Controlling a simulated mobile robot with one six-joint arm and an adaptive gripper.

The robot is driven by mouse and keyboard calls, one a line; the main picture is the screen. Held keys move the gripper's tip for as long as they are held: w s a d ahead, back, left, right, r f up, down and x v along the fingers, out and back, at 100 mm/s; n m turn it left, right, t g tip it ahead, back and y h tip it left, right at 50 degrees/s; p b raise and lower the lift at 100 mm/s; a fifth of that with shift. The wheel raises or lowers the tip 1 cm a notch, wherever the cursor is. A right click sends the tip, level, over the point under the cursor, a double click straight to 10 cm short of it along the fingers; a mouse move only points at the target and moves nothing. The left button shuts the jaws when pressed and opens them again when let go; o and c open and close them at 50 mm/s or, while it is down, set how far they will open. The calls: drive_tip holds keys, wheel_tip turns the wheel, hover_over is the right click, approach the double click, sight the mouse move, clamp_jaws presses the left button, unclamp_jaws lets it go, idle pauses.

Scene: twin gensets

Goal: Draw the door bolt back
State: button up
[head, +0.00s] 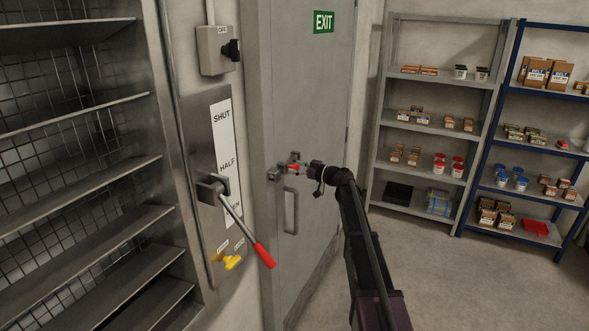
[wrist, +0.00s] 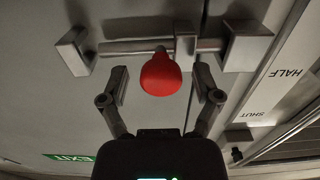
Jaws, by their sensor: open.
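The door bolt (wrist: 125,47) is a grey metal rod on the grey door (head: 313,105). In the wrist view it runs from a block on the left, through a middle bracket (wrist: 185,47), to a block (wrist: 247,46) on the right, across the door's edge. It also shows in the head view (head: 281,169). Its red knob (wrist: 160,75) sticks out towards me. My gripper (wrist: 162,82) is open, with one finger on each side of the knob; neither finger clearly touches it. In the head view my gripper (head: 308,170) is at the bolt and partly hides it.
A door handle (head: 291,211) sits below the bolt. To the left are a red-handled lever (head: 250,237), a yellow knob (head: 229,262), a switch box (head: 216,50) and metal racking (head: 80,120). Stocked shelves (head: 430,130) stand at the right. The floor (head: 480,285) before them is clear.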

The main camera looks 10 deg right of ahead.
clamp_jaws()
drive_tip(key=shift+w+d+r, duration=0.1)
drive_tip(key=shift+w+d, duration=0.8)
drive_tip(key=shift+w, duration=0.3)
drive_tip(key=shift+w+d, duration=0.85)
drive_tip(key=shift+w, duration=0.35)
unclamp_jaws()
drive_tip(key=shift+w, duration=0.15)
drive_tip(key=shift+s+d, duration=0.1)
drive_tip(key=shift+s, duration=0.1)
drive_tip(key=v, duration=1.1)
drive_tip(key=shift+s+d, duration=0.25)
drive_tip(key=shift+d, duration=0.05)
